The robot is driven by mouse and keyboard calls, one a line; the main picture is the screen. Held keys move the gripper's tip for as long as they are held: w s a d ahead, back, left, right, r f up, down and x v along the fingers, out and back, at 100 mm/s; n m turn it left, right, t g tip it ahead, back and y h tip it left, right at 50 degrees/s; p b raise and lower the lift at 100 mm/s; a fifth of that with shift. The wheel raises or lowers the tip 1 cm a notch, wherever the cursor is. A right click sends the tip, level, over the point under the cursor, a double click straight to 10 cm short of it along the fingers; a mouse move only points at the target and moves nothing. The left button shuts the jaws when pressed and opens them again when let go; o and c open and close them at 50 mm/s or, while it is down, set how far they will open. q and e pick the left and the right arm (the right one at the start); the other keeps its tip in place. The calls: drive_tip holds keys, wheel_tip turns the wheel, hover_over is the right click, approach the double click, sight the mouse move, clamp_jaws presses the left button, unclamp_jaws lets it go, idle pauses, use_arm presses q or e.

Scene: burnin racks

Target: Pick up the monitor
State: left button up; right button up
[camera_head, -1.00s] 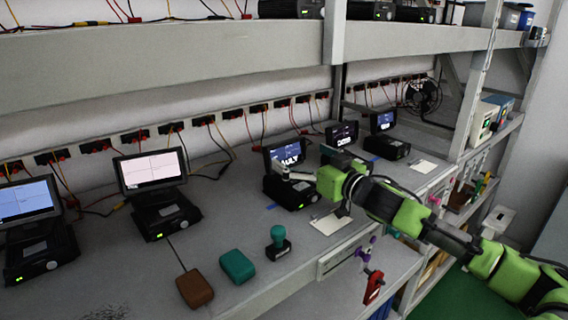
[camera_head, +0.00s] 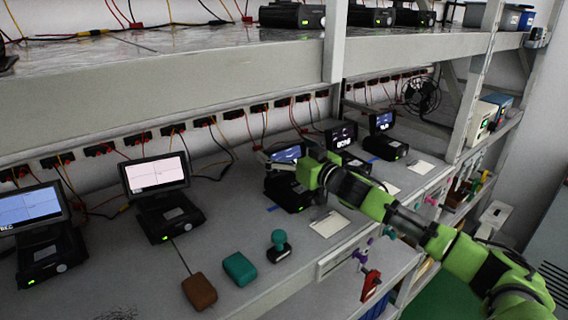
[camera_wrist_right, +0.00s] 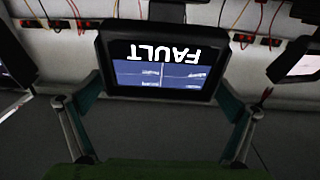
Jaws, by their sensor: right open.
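The monitor reading FAULT (camera_wrist_right: 165,68) is a small black screen with a blue display. In the wrist view it appears upside down, between the two open fingers of my right gripper (camera_wrist_right: 158,100). I see no clear contact on either side. In the head view this monitor (camera_head: 287,154) stands on its black base unit (camera_head: 289,194) on the bench, and my right gripper (camera_head: 280,161) is at its screen, partly covering it. My left gripper is not in view.
Similar lit monitors stand left (camera_head: 155,174) and right (camera_head: 381,121) along the bench. A green stamp-like object (camera_head: 279,246), a teal block (camera_head: 239,268) and a brown block (camera_head: 199,291) lie in front. An upper shelf (camera_head: 170,90) hangs above; wires run behind.

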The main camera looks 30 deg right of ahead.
drive_tip(key=shift+w, duration=0.1)
drive_tip(key=c, duration=1.7)
drive_tip(key=shift+r, duration=0.15)
